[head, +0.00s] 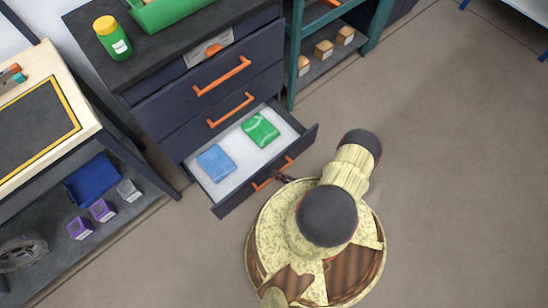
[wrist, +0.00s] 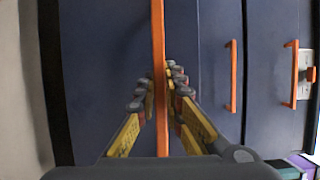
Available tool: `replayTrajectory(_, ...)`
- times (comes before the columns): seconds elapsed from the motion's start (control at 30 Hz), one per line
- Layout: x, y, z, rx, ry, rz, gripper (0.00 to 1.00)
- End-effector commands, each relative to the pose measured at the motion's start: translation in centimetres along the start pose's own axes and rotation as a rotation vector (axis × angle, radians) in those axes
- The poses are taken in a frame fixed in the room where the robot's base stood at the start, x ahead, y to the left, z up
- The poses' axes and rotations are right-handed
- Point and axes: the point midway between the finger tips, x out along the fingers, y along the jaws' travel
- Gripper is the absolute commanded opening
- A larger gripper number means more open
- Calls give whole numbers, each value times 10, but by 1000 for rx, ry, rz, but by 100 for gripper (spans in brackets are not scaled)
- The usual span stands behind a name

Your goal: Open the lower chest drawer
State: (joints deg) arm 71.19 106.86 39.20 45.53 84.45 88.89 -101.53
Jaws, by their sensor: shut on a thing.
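The lower chest drawer (head: 218,208) stands pulled out from the dark chest (head: 180,100) in the head view. Inside its pale tray lie a folded blue item (head: 215,162) and a folded green item (head: 261,130). Its orange handle (head: 264,184) is on the drawer front, partly hidden by my gripper (head: 284,179). In the wrist view, the fingers of my gripper (wrist: 160,85) lie on both sides of the orange handle (wrist: 158,35), shut on it. The dark drawer front is close behind the handle.
Two drawers above, with orange handles (head: 222,77) (head: 231,110), are shut. A yellow-lidded jar (head: 113,38) and a green bin (head: 170,12) stand on the chest. A teal shelf (head: 295,50) is at its right, a workbench (head: 50,110) at its left. Floor at right is clear.

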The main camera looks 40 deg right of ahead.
Motion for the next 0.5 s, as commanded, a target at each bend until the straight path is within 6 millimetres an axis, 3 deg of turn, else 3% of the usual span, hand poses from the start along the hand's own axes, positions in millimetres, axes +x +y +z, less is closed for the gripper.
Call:
replayTrajectory(0.33,0,1,0,-2,0,3,0)
replayTrajectory(0.37,0,1,0,-1,0,3,10)
replayTrajectory(0.5,0,1,0,-1,0,2,18)
